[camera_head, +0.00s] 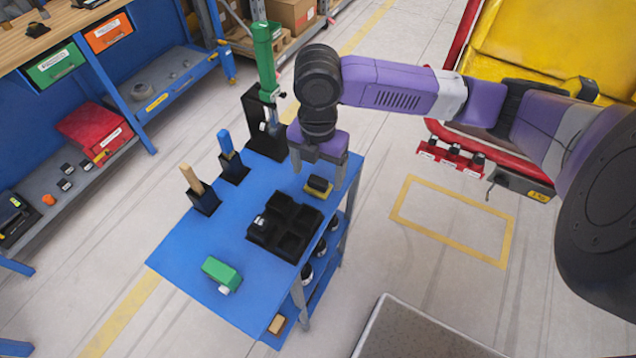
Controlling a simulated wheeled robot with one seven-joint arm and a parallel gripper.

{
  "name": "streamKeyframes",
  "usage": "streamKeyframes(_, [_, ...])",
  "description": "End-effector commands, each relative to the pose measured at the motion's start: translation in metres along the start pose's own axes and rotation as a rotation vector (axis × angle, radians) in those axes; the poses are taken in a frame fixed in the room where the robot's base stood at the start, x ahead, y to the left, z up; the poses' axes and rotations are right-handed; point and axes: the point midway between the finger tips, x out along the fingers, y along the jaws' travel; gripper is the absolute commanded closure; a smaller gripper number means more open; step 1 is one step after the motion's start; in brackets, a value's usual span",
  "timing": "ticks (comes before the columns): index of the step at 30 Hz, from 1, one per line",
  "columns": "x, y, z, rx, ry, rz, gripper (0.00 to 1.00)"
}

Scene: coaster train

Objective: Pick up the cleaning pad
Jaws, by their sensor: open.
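A small yellow and black block (318,187), which looks like the cleaning pad, lies on the blue cart top (190,250) near its right edge. My gripper (318,174) points down with its two fingers apart, one to each side of the pad in the picture. The fingers appear empty. I cannot tell how far above the cart top the fingertips are, or whether they touch the pad.
A black compartment tray (283,228) sits just in front of the pad. A green block (222,272) lies near the cart's front left. Black holders with a wooden handle (192,180), a blue handle (226,143) and a tall green tool (264,60) stand along the back.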

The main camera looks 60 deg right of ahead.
Motion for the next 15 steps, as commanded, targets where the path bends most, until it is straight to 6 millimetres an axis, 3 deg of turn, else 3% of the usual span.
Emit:
streamKeyframes(7, [0.032, 0.001, 0.003, 0.001, 0.002, -0.001, 0.2])
streamKeyframes(15, [0.038, 0.001, 0.003, 0.0, 0.0, 0.001, 0.2])
